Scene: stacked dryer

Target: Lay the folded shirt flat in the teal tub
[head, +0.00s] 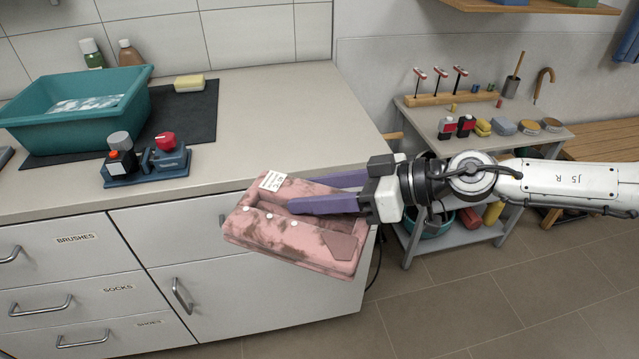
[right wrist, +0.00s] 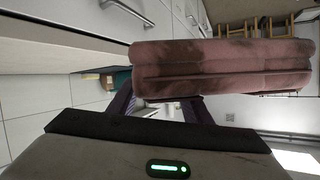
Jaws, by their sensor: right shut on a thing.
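The folded shirt (head: 300,228) is a pink, dark-smudged bundle with a white label and pale buttons. My right gripper (head: 300,196) is shut on it, one purple finger lying across the bundle and the other behind it. The shirt is held tilted in front of the counter's front edge, clear of the counter top in the head view. It also fills the upper right of the right wrist view (right wrist: 220,66). The teal tub (head: 75,120) stands on the counter at the far left with whitish suds or water inside. My left gripper is out of view.
A blue tray (head: 145,176) with small bottles and a red-knobbed item stands in front of the tub. A yellow sponge (head: 189,83) lies on the dark mat (head: 203,112). The counter's right part (head: 290,115) is bare. A grey side table (head: 425,118) with brushes and tins stands at right.

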